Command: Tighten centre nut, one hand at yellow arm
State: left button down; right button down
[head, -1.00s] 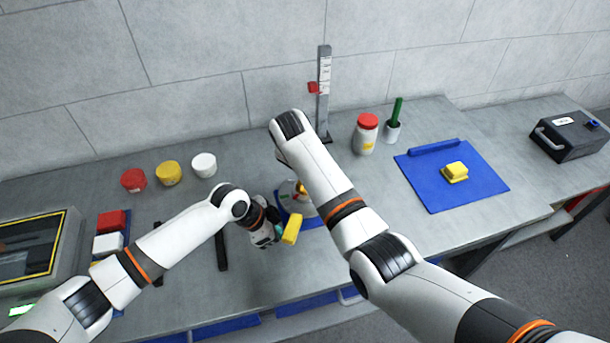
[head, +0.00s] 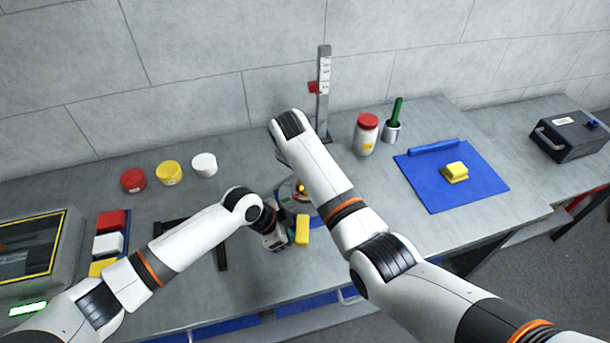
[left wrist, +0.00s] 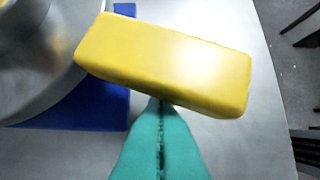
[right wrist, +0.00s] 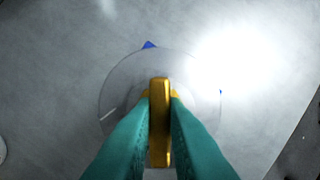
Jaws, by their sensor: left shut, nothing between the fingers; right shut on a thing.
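The hub dynamometer, a round grey disc (head: 287,190) on a blue base, is partly hidden by my arms in the head view. Its yellow arm end (head: 302,230) sticks out toward the bench front and fills the top of the left wrist view (left wrist: 165,60). My left gripper (head: 286,238) is shut and empty, its teal tips (left wrist: 160,100) right at the yellow arm's near side; whether they touch, I cannot tell. My right gripper (right wrist: 160,100) is shut on a brass-yellow piece (right wrist: 160,125), seemingly the centre nut, above the disc; my right arm hides its fingers in the head view.
Red, yellow and white round pots (head: 168,173) stand at back left. A scale post (head: 323,90), a red-lidded jar (head: 366,133) and a green-handled tool cup (head: 392,130) stand behind. A blue mat (head: 440,190) with a yellow block (head: 455,172) lies right.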

aim_at(304, 232)
pick_arm(q)
jog(key=shift+s+d, duration=0.15)
jog(key=shift+d, duration=1.3)
pick_arm(e)
jog(key=shift+r, duration=0.1)
pick_arm(q)
jog(key=shift+d, duration=1)
pick_arm(e)
jog(key=c, duration=0.9)
grip_release()
jog(key=shift+r, duration=3.7)
